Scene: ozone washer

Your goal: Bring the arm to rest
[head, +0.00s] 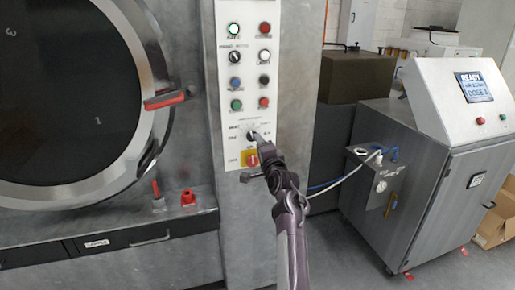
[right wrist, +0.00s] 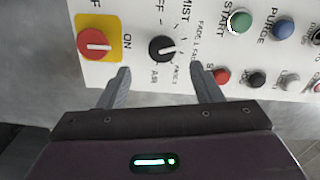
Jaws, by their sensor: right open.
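My right gripper (head: 256,143) is at the lower part of the white control panel (head: 241,60) in the head view. In the right wrist view my right gripper (right wrist: 161,78) is open with nothing between its fingers. A black rotary knob (right wrist: 162,48) sits just beyond the gap between the fingertips, and the fingers are apart from it. A red switch on a yellow plate (right wrist: 97,43) is beside it, marked ON. In the head view the yellow plate (head: 246,160) shows just below the gripper. My left gripper is not in view.
A large round washer door (head: 150,60) with a red handle (head: 165,99) stands at the left. A red cap (head: 188,197) is on the ledge below. At the right is a metal cabinet (head: 410,190) with a READY screen (head: 473,87). Hoses (head: 340,178) run between.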

